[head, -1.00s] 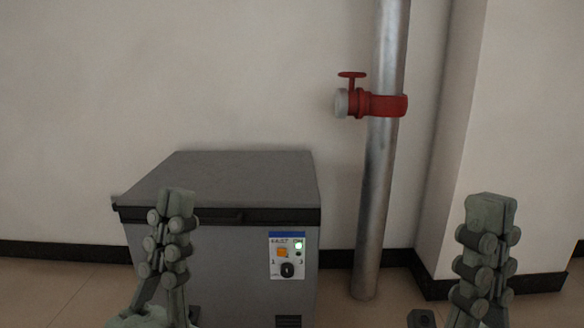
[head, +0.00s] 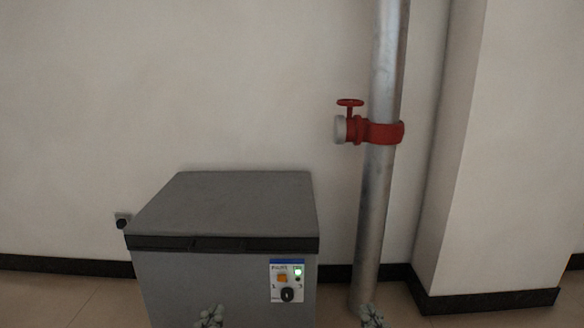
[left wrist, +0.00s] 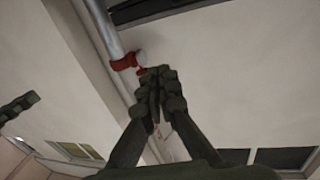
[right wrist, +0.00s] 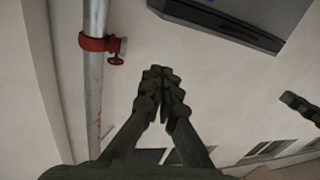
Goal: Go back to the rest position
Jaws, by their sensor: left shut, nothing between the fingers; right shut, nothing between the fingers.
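My left gripper (head: 209,317) shows only its tip at the bottom of the head view, in front of the grey chest's lower front. In the left wrist view its fingers (left wrist: 158,78) are together with nothing between them. My right gripper (head: 371,315) shows only its tip at the bottom of the head view, near the foot of the metal pipe. In the right wrist view its fingers (right wrist: 160,75) are together and empty. Both grippers are apart from each other. The rest of both arms is hidden below the head view.
A grey chest (head: 225,205) with a closed lid and a control panel (head: 287,281) stands at the wall. A metal pipe (head: 376,210) with a red valve (head: 378,132) rises right of it. A wall corner (head: 490,200) juts out at the right.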

